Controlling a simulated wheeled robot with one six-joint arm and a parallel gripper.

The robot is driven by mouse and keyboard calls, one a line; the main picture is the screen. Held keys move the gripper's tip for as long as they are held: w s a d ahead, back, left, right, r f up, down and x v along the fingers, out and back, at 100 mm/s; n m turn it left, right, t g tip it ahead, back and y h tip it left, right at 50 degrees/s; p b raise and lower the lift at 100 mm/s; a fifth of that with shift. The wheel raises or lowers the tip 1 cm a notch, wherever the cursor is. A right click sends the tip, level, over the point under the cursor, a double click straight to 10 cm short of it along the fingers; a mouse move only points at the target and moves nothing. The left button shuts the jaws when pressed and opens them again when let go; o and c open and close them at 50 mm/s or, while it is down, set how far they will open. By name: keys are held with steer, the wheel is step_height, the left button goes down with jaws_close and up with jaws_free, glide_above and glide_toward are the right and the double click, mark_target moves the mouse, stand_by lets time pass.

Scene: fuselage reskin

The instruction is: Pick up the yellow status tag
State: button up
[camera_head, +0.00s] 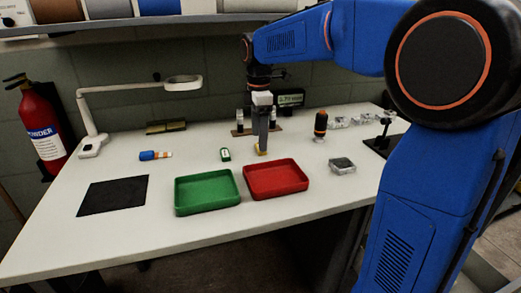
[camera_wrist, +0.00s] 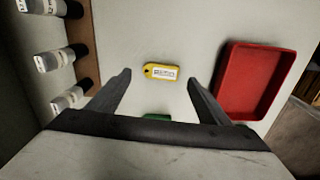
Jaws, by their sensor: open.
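The yellow status tag (camera_wrist: 161,72) lies flat on the white table, with a pale label on its face and a hole at its left end in the wrist view. In the head view only a bit of the yellow tag (camera_head: 262,151) shows below my gripper (camera_head: 263,145). In the wrist view my gripper (camera_wrist: 158,82) is open and empty, with one finger on each side of the tag and clear space between. The fingers do not touch it there. The exact height above the table is hard to tell.
A red tray (camera_head: 276,179) and a green tray (camera_head: 207,192) stand in front of the tag. A green tag (camera_head: 225,155) lies to the left. A rack with bottles (camera_wrist: 62,55) stands behind. An orange-black bottle (camera_head: 320,124) is to the right. A black mat (camera_head: 113,195) lies left.

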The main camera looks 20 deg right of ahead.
steer(key=shift+f, duration=1.4)
steer(key=shift+c, duration=0.4)
steer(key=c, duration=1)
steer(key=shift+c, duration=0.2)
steer(key=shift+r, duration=0.1)
